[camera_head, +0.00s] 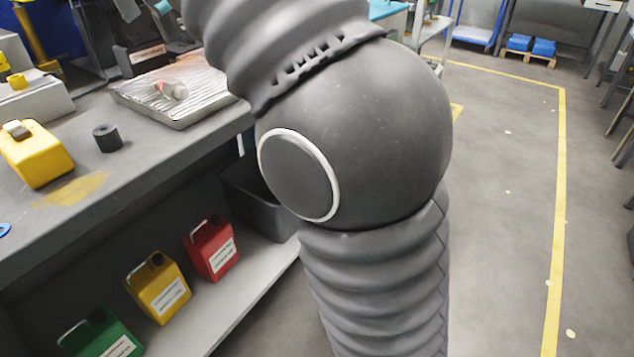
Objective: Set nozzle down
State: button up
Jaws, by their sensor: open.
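A small pale piece with a reddish end (171,89) lies on a ribbed metal tray (190,118) on the workbench at the upper left. It may be the nozzle, but it is too small to tell for sure. A short dark cylinder with a hole in its top (107,139) stands on the bench in front of the tray. My own grey arm fills the middle of the view and hides part of the bench end. My gripper is not in view.
A yellow container (38,158) stands on the grey workbench (150,165). On the shelf below are green (100,335), yellow (158,285) and red (212,248) canisters and a dark bin (255,200). Open floor (500,200) with a yellow line lies to the right.

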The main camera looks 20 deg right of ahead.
jog(key=s+d+f+m, duration=0.5)
jog(key=s+f+m, duration=0.2)
jog(key=f, duration=0.3)
jog(key=s+d+f+m+y, duration=0.1)
jog(key=s+d+f+m, duration=0.5)
jog(key=f+m, duration=0.3)
jog(key=s+d+f+m+t+y, duration=0.1)
jog(key=s+d+f+m, duration=0.5)
jog(key=f, duration=0.5)
jog(key=s+m, duration=0.2)
jog(key=shift+s+f+m, duration=0.3)
jog(key=shift+f, duration=0.05)
jog(key=shift+d, duration=0.1)
